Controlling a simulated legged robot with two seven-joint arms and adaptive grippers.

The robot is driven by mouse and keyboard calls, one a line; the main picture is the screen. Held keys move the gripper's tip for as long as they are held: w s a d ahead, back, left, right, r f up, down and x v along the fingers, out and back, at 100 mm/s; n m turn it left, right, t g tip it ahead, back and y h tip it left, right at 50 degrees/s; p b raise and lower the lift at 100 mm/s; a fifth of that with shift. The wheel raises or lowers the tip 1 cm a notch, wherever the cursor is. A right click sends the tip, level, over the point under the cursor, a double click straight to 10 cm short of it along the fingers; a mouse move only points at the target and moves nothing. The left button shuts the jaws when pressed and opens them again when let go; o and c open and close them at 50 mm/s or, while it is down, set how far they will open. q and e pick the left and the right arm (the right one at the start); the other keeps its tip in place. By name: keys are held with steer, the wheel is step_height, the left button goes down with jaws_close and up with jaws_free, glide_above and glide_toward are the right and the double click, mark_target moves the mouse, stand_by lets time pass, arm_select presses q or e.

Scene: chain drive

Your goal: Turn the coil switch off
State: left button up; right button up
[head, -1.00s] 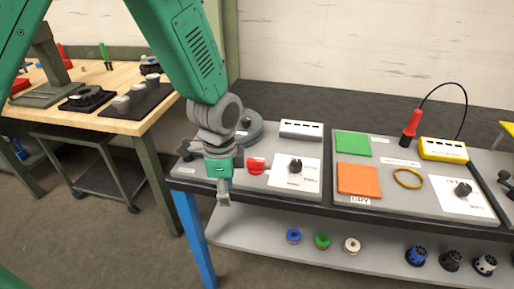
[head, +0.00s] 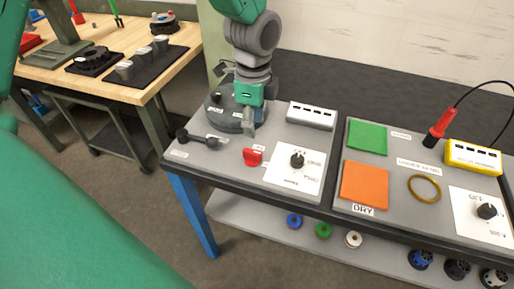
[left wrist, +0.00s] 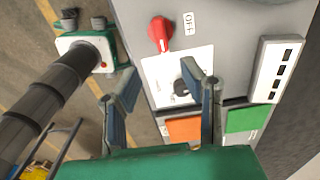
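A red rotary switch (head: 252,157) sits on the grey bench panel, left of a white card with a black knob (head: 297,160). In the left wrist view, the red switch (left wrist: 160,33) has a handle pointing down the picture and an "OFF" label beside it. I cannot tell which setting it points at. My left gripper (head: 250,126) is above the panel, behind the red switch and apart from it. In the left wrist view its two fingers (left wrist: 163,88) are spread, with nothing between them; one partly covers the black knob (left wrist: 181,88). My right gripper does not show.
A round grey plate (head: 222,115) and a black lever (head: 197,138) lie left of the switch. A grey multi-slot box (head: 312,116) stands behind the card. Green (head: 367,138) and orange (head: 364,184) pads lie to the right.

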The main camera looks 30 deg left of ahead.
mark_target(253, 151)
arm_select(q)
steer(key=f, duration=0.3)
steer(key=a+f, duration=0.1)
steer(key=f, duration=0.6)
steer(key=shift+a+f, duration=0.15)
steer(key=shift+f, duration=0.1)
steer(key=shift+w+d+f, duration=0.1)
steer(key=shift+d, duration=0.4)
steer(key=c, duration=0.6)
jaws_close()
steer(key=shift+a, duration=0.15)
